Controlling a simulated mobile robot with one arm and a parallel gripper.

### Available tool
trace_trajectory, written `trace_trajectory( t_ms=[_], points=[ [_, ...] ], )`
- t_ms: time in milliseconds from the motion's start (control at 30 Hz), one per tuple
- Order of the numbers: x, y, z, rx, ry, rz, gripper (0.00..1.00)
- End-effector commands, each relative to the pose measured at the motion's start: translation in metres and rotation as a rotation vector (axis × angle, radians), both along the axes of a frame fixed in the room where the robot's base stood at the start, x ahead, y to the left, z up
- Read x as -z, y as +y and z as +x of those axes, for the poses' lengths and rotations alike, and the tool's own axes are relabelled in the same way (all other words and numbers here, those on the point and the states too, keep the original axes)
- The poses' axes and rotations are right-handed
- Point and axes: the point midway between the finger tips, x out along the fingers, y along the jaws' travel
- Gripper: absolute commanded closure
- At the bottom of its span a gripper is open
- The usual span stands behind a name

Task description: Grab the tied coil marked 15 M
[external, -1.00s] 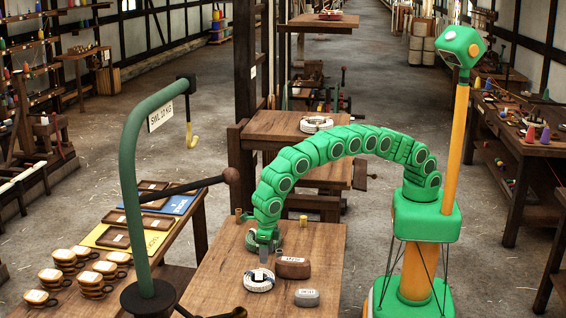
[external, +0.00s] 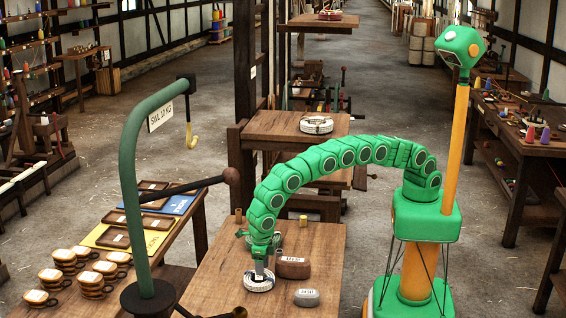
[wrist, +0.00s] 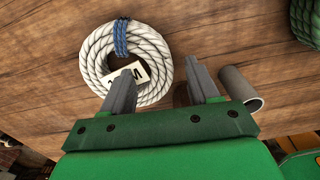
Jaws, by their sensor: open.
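A white rope coil (external: 259,284) lies flat on the near wooden table. In the wrist view the coil (wrist: 95,55) has a blue tie at its far side and a white tag (wrist: 143,72). An M shows on the tag; the rest is partly covered by a finger, so I cannot read the number. My gripper (wrist: 162,84) is open and empty. Its left finger overlaps the coil's middle and tag, and its right finger lies just outside the coil's right edge. In the external view my gripper (external: 259,272) is right over the coil; contact is unclear.
A green coil (wrist: 307,22) and a grey cylinder (wrist: 240,88) lie nearby. Another white coil (external: 316,125) sits on a stand behind. A green hook post (external: 133,190) rises at the left.

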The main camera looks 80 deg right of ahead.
Motion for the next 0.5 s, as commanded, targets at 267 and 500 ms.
trace_trajectory(
  t_ms=[267,500],
  points=[
    [0.022,0.0,0.0,0.0,-0.001,0.0,0.4],
    [0.021,0.0,0.0,0.0,-0.001,0.0,0.57]
  ],
)
